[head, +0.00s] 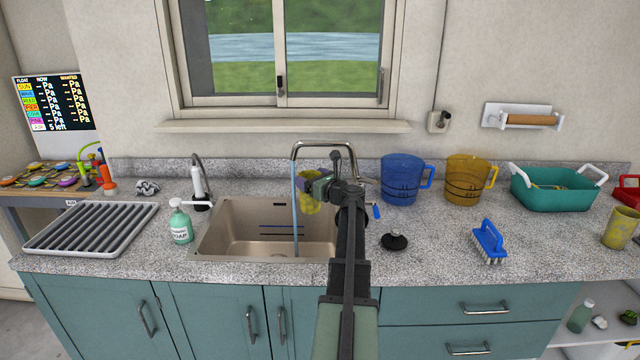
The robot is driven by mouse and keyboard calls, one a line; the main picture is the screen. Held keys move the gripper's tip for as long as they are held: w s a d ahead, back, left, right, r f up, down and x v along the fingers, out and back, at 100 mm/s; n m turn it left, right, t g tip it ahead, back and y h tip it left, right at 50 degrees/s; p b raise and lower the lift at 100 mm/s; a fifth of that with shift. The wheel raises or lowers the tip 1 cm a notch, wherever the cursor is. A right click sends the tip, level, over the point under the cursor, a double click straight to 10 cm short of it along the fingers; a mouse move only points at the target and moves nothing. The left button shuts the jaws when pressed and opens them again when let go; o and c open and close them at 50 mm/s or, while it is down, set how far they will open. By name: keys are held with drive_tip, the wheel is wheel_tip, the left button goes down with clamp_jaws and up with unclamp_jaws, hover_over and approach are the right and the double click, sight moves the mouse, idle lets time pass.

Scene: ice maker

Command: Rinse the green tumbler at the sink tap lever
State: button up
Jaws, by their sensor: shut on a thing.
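My gripper (320,188) is over the right half of the sink (220,238), just right of the running water. It is shut on a small yellow-green tumbler (310,204), partly hidden by the fingers. The tumbler's exact tilt is hard to tell. A thin blue stream of water (295,185) falls from the curved tap (322,144) into the basin, close to the tumbler's left side. A small blue-tipped lever (376,212) shows right of my arm. My wrist and arm hide part of the tap base.
A soap bottle (180,224) and a ribbed drying rack (90,228) stand left of the sink. To the right are a black stopper (394,241), a blue jug (401,180), an amber jug (466,180), a brush (489,241), a teal tub (550,192) and a yellowish cup (619,229).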

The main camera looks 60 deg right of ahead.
sight(304, 176)
drive_tip(key=shift+f+b+x, duration=0.15)
drive_tip(key=shift+f+x, duration=0.05)
drive_tip(key=shift+x, duration=0.8)
drive_tip(key=shift+f+b+x, duration=0.15)
drive_tip(key=shift+f+x, duration=0.05)
drive_tip(key=shift+x, duration=0.8)
